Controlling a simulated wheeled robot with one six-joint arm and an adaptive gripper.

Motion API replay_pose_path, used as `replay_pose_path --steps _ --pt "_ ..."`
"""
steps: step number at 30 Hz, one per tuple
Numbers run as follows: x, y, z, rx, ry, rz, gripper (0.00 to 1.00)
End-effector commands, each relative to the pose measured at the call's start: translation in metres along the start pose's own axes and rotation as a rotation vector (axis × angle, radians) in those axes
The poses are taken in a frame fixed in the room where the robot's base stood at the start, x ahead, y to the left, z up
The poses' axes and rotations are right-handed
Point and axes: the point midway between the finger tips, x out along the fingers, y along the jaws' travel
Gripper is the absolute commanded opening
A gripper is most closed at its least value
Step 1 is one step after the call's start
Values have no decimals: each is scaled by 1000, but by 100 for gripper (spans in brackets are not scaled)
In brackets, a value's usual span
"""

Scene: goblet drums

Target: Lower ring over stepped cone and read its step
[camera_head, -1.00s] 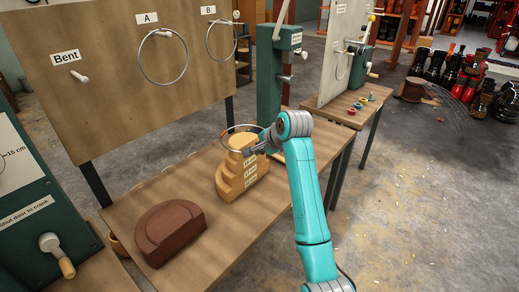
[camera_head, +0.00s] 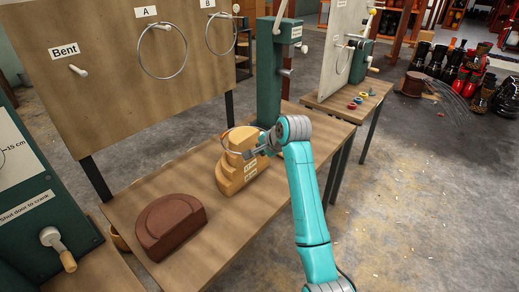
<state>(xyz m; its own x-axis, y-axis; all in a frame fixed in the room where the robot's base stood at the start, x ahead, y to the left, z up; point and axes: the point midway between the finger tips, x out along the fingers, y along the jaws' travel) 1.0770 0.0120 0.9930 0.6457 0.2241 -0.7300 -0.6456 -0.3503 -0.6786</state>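The stepped cone (camera_head: 233,173) is a tan wooden half-stack of steps with small labels, standing on the wooden bench (camera_head: 190,258). A thin metal ring (camera_head: 224,142) is around the upper part of the cone, roughly level. Whether it touches a step cannot be told. My gripper (camera_head: 256,152) is at the ring's right side, with its fingers at the rim, and appears shut on it. The fingertips are small and partly hidden by the wrist. The label text is too small to read.
A brown stepped block (camera_head: 170,226) lies left of the cone. A green post (camera_head: 269,75) stands behind it. A pegboard (camera_head: 110,85) at the back holds ring A (camera_head: 162,50), ring B (camera_head: 221,34) and an empty peg marked Bent (camera_head: 77,70). The bench front is clear.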

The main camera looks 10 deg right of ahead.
Motion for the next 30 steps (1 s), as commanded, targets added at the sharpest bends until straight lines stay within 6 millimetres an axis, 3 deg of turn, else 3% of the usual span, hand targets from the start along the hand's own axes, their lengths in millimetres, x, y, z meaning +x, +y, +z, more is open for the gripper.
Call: replay_pose_path --steps 30 --pt "17 16 2 0 0 0 0"
